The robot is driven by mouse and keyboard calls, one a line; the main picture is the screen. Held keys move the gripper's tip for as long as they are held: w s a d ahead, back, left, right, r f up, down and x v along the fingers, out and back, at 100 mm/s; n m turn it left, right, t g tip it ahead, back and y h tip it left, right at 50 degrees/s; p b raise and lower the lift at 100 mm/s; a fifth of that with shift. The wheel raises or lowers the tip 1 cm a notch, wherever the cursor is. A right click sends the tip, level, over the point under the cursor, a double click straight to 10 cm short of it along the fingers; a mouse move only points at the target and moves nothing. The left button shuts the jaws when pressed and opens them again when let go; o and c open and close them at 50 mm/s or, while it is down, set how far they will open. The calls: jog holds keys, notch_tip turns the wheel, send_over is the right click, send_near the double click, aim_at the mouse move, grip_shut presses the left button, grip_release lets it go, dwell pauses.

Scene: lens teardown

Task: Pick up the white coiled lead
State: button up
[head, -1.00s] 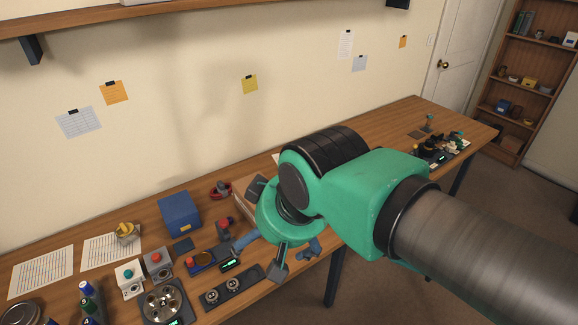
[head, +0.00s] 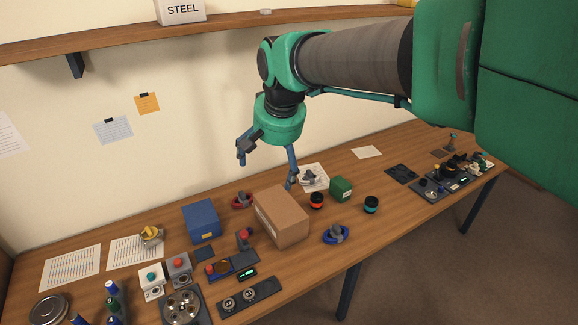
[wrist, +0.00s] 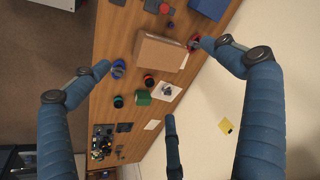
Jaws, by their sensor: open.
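The white coiled lead (head: 309,178) lies on a white sheet of paper on the bench, with a grey piece at its middle. In the wrist view the lead (wrist: 167,91) is small, near the picture's middle and beyond my fingers. My gripper (head: 266,170) is open and empty, its blue fingers spread wide above the back of the bench. In the head view one fingertip overlaps the area just left of the lead, but the wrist view shows the gripper well above the bench, apart from it.
A cardboard box (head: 284,216) stands left of the lead. The wall rises close behind.

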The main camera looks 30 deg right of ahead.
jog(key=w+d+m+g+p, duration=0.1)
jog(key=w+d+m, duration=0.1)
jog(key=w+d, duration=0.35)
jog(key=w+d+m+p, duration=0.1)
jog(key=w+d+p, duration=0.1)
jog(key=w, duration=0.6)
jog(key=m+g+p, duration=0.3)
jog(key=m+p, duration=0.5)
jog(key=m, duration=0.2)
send_over(312, 173)
notch_tip(312, 173, down, 30)
jog(key=shift+f+y, duration=0.2)
jog(key=shift+y, duration=0.1)
jog(key=shift+f, duration=0.1)
jog(key=shift+f, duration=4.2)
jog(key=shift+f, duration=0.15)
